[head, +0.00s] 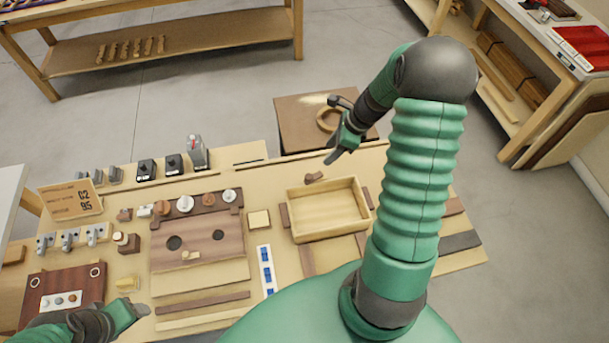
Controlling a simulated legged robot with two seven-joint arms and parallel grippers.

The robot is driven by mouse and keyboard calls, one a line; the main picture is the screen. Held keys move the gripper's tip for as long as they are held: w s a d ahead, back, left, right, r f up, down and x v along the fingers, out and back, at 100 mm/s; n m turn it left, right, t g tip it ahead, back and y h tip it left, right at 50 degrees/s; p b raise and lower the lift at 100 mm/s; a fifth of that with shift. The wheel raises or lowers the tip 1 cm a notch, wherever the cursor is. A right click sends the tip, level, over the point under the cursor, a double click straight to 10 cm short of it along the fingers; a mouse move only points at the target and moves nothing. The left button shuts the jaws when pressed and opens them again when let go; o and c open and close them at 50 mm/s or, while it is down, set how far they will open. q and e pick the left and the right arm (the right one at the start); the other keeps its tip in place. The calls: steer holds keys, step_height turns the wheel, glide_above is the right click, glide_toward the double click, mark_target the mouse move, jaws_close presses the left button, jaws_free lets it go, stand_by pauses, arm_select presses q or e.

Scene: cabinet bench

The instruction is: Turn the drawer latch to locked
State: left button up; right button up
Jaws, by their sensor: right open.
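A pale wooden drawer-like box (328,232), open at the top and empty, sits right of the middle of the bench. A small brown wooden piece (314,177) lies at its far edge and looks like the latch; I cannot tell which way it is set. My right gripper (339,152) is open and empty, above and beyond the box's far side, a little right of the brown piece and apart from it. My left gripper (138,311) is low at the left, near the bench's front; its jaws are not clear.
A brown panel (215,240) with dark round holes and several knobs stands left of the box. A blue-marked white strip (266,268) lies between them. Black switch boxes (147,168) line the back left. A brown side table (296,122) with a wooden ring stands beyond the bench.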

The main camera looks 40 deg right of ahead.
steer(key=p, duration=0.2)
glide_toward(309, 176)
steer(key=f, duration=0.1)
steer(key=x, duration=0.6)
steer(key=shift+w+a+f+p, duration=0.25)
steer(key=shift+a+f+p, duration=0.05)
steer(key=shift+a+f, duration=0.2)
steer(key=shift+f, duration=0.05)
arm_select(q)
steer(key=v, duration=0.3)
steer(key=shift+w+d, duration=0.15)
steer(key=shift+d, duration=0.15)
steer(key=shift+d, duration=0.1)
arm_select(e)
steer(key=shift+d, duration=0.15)
